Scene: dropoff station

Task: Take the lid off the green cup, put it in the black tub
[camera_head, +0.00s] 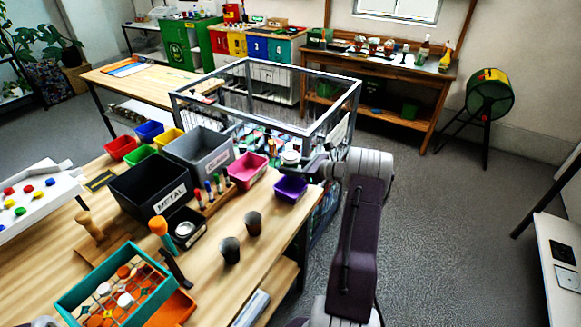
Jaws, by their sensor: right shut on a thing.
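My right arm reaches up from the bottom right. Its gripper (303,164) is over the table's right edge, near the purple bin, and is shut on a small pale round thing (290,157), which may be the lid; it is too small to be sure. I cannot make out a green cup; two dark grey cups (253,222) stand upright on the table front. A large black tub (150,206) marked METAL stands left of the gripper. A smaller black container (203,220) in front of it holds a silvery round thing. My left gripper is not in view.
A grey bin (212,164) adjoins the black tub. Pink (247,170) and purple (290,189) bins stand near the gripper. A glass-walled frame (262,112) rises behind. A teal-rimmed box (75,297) is front left. Wood around the grey cups is bare.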

